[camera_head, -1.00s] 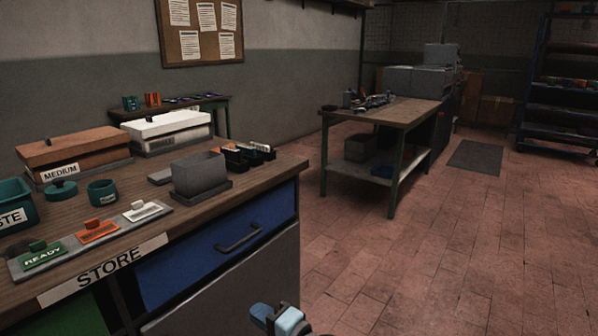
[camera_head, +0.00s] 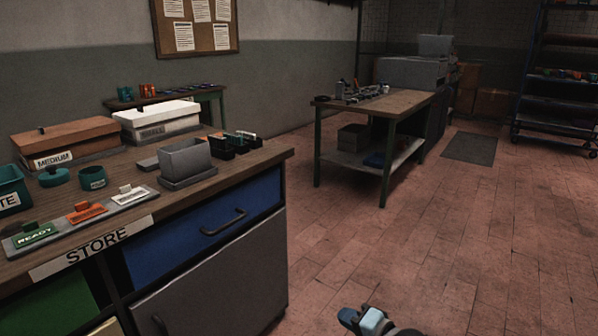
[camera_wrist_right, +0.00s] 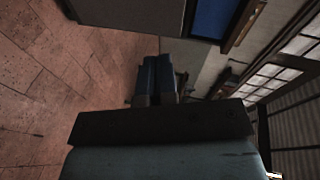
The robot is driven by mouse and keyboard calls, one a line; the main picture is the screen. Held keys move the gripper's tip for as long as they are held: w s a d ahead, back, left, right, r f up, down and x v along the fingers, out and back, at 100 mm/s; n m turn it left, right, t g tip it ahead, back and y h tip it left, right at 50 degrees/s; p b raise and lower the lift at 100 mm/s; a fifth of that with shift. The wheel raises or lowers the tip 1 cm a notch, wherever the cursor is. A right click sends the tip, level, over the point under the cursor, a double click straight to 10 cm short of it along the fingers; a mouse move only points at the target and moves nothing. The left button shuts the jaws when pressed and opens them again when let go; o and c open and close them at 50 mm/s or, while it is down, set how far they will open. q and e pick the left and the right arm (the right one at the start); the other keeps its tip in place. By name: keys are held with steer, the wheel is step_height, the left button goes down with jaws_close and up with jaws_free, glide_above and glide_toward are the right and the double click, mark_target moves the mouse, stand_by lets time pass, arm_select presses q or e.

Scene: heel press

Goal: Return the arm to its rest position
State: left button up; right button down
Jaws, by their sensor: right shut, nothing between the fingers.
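My right gripper (camera_head: 348,318) shows at the bottom edge of the head view, low over the floor and to the right of the store bench (camera_head: 232,184). It is apart from the bench. In the right wrist view its two blue fingers (camera_wrist_right: 155,68) lie side by side, shut, with nothing between them. Most of my right arm is outside the head view. My left gripper is not in view.
The bench carries a medium box (camera_head: 68,141), a small box (camera_head: 157,119), a grey bin (camera_head: 186,160) and a tag strip (camera_head: 84,221). A second table (camera_head: 395,103) stands further back. A blue shelf rack (camera_head: 556,75) is at the far right.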

steer(key=d+f+h, duration=0.1)
steer(key=d+f, duration=0.1)
steer(key=d, duration=0.4)
steer(key=s+a+r+n, duration=0.1)
steer(key=s+n, duration=0.4)
steer(key=s, duration=0.5)
steer(key=s+a+r+n, duration=0.15)
steer(key=s+n, duration=0.35)
steer(key=s, duration=0.5)
steer(key=s+d+r+n+t, duration=0.25)
steer(key=s+r+n, duration=0.25)
steer(key=s+r, duration=0.3)
steer(key=w+a+r+m+t+h+p, duration=0.2)
steer(key=a+r+m+t+p, duration=0.1)
steer(key=a+r+m, duration=0.15)
arm_select(q)
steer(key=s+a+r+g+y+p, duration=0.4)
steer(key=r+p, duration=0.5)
steer(key=p, duration=2.3)
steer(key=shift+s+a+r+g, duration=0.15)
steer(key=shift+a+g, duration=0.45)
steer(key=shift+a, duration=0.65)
arm_select(e)
steer(key=s+d+r+g+h, duration=0.4)
steer(key=d+r+g, duration=0.1)
steer(key=r, duration=0.3)
steer(key=shift+s+d+m, duration=0.35)
steer(key=shift+d, duration=0.5)
